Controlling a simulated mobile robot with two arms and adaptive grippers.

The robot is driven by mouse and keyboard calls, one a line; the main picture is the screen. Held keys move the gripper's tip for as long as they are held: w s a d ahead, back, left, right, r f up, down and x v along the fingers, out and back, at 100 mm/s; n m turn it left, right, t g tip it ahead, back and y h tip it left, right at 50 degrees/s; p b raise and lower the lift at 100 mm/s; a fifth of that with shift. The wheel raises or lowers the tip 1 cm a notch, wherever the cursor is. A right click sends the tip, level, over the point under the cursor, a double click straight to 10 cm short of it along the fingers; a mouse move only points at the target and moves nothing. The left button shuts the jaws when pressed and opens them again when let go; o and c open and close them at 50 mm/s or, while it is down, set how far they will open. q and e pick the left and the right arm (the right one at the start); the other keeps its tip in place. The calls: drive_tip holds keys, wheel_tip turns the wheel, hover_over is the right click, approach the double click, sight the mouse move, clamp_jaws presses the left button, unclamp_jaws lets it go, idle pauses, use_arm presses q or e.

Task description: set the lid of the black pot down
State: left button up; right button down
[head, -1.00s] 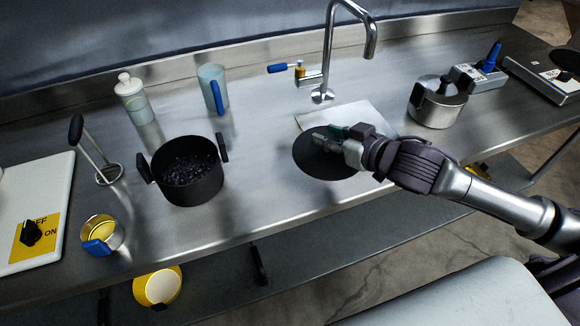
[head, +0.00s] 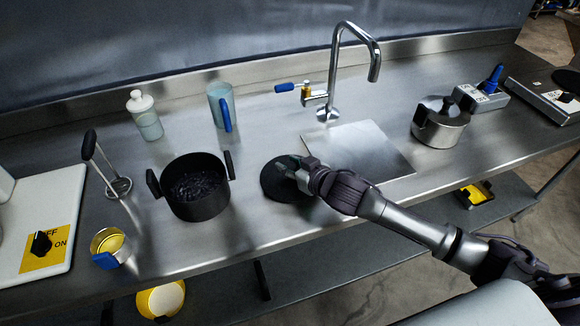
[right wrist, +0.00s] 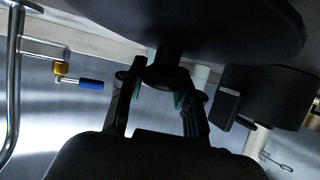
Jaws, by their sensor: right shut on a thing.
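The black lid (head: 270,186) is a dark disc over the counter, just right of the black pot (head: 194,200). My right gripper (head: 292,170) is shut on the lid's knob. In the right wrist view the lid (right wrist: 215,28) spans the top of the picture, with its knob between the fingers of the gripper (right wrist: 162,88). The pot stands uncovered on the counter with dark contents, and its dark side (right wrist: 265,95) shows at the right of the wrist view. I cannot tell whether the lid touches the counter. My left gripper is not in view.
The square sink cover (head: 358,150) lies bare below the faucet (head: 335,80). A steel pot (head: 440,128) stands to the right. A shaker (head: 145,118) and a blue-handled pitcher (head: 218,108) stand behind the black pot; a masher (head: 105,165) and a yellow-filled cup (head: 108,246) are left.

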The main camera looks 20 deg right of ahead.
drive_tip(key=shift+f, duration=0.65)
drive_tip(key=c, duration=0.8)
unclamp_jaws()
drive_tip(key=b+v, duration=0.1)
drive_tip(key=v, duration=1)
drive_tip(key=shift+f, duration=0.1)
drive_tip(key=shift+s+d+r, duration=0.15)
drive_tip(key=shift+s+r, duration=0.15)
drive_tip(key=shift+s, duration=0.15)
